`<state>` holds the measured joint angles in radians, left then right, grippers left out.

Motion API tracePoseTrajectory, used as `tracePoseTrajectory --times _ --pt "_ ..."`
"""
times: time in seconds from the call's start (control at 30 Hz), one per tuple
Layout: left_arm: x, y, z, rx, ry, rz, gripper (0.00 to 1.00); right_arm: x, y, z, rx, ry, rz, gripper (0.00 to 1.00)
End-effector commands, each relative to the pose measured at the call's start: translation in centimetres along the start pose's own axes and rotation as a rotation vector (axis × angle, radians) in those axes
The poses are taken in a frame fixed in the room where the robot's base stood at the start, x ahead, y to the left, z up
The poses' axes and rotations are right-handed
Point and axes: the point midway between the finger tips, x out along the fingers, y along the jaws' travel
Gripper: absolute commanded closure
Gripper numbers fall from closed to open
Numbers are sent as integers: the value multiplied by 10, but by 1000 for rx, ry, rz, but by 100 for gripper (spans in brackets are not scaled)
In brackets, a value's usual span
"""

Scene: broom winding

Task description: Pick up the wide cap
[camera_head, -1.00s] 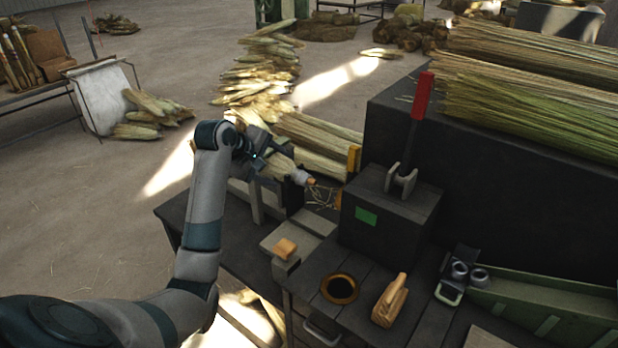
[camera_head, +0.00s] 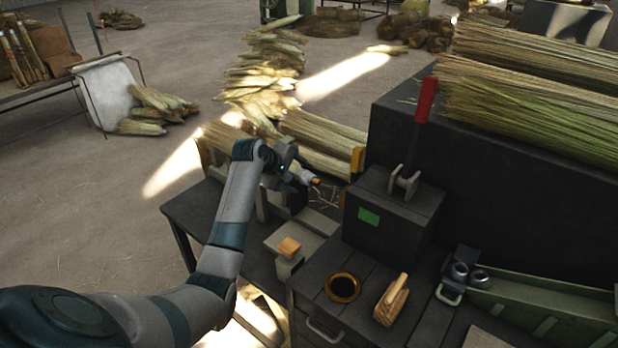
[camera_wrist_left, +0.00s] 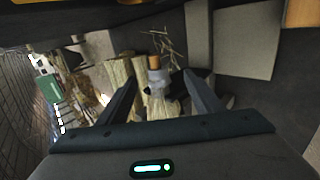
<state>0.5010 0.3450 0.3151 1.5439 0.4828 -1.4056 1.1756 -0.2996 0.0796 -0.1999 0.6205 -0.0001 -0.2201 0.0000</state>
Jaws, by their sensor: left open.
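My left gripper (camera_head: 297,165) is at the winding spot on the far side of the workbench. In the left wrist view its two fingers (camera_wrist_left: 160,80) are spread with nothing gripped. Between and beyond them is a grey metal cap-like piece (camera_wrist_left: 157,76) with an orange-brown end. It also shows in the head view (camera_head: 308,178), partly hidden by the gripper. Two grey metal rings or caps (camera_head: 460,271) stand side by side by the green tray, far right of the gripper. I cannot tell which piece is the wide cap. My right gripper is out of view.
A dark box with a red lever (camera_head: 426,100) stands right of the gripper. The bench holds a brass-rimmed hole (camera_head: 342,287), a wooden block (camera_head: 391,300) and a green tray (camera_head: 540,308). Straw bundles (camera_head: 325,145) lie behind.

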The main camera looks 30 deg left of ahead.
Motion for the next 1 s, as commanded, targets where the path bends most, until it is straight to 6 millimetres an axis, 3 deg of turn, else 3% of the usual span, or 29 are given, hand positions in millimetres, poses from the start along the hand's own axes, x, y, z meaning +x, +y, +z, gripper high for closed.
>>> tracePoseTrajectory --times 0.2,0.73,1.0 --pt "19 1 0 1 -1 0 40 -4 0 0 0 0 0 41" --pt "26 2 0 -1 -1 -1 40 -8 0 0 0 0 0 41" --pt "49 7 -2 -1 -1 0 40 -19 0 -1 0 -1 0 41"
